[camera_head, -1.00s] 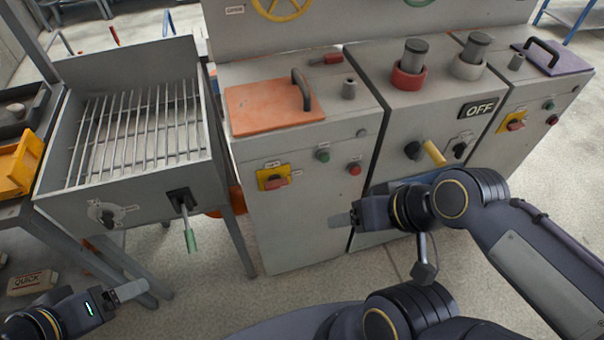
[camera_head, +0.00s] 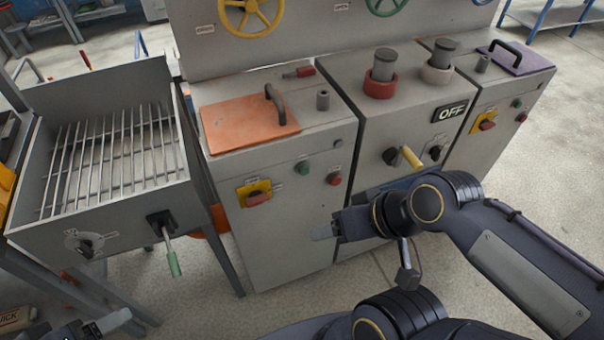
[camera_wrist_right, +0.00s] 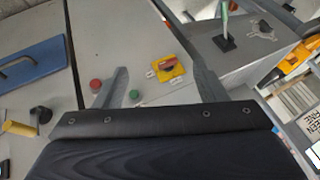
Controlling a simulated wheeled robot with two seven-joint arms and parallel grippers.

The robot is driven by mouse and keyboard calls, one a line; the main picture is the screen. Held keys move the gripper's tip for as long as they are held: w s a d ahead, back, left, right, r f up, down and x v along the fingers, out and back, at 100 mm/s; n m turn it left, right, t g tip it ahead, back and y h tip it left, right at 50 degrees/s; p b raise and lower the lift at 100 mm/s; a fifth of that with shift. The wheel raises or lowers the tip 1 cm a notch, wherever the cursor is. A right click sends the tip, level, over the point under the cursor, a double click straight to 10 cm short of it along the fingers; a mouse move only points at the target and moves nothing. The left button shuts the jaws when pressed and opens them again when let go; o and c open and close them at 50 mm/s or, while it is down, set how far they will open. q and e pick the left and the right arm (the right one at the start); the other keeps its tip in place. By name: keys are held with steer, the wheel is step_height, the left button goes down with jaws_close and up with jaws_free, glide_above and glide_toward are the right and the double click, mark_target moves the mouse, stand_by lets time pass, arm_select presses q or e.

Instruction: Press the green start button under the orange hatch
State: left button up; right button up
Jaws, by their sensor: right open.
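The orange hatch (camera_head: 240,125) with a dark handle lies flat on top of the left grey cabinet. On the front face below it is the small green button (camera_head: 303,168), with a red button (camera_head: 334,178) to its right. My right gripper (camera_head: 323,232) is in front of this cabinet, below the buttons in the picture and apart from them. In the right wrist view its two fingers are spread and empty; the green button (camera_wrist_right: 134,95) shows just inside the left finger. My left gripper (camera_head: 118,322) is at the bottom left edge, mostly cut off; its jaw opening is unclear.
A yellow plate with a red switch (camera_head: 256,194) sits left of the green button. A grill box (camera_head: 120,215) with a green-handled lever (camera_head: 172,262) stands at left. The middle cabinet has an OFF sign (camera_head: 450,112) and a yellow handle (camera_head: 411,157).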

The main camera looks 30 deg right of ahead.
stand_by(0.4)
jaws_close()
stand_by(1.5)
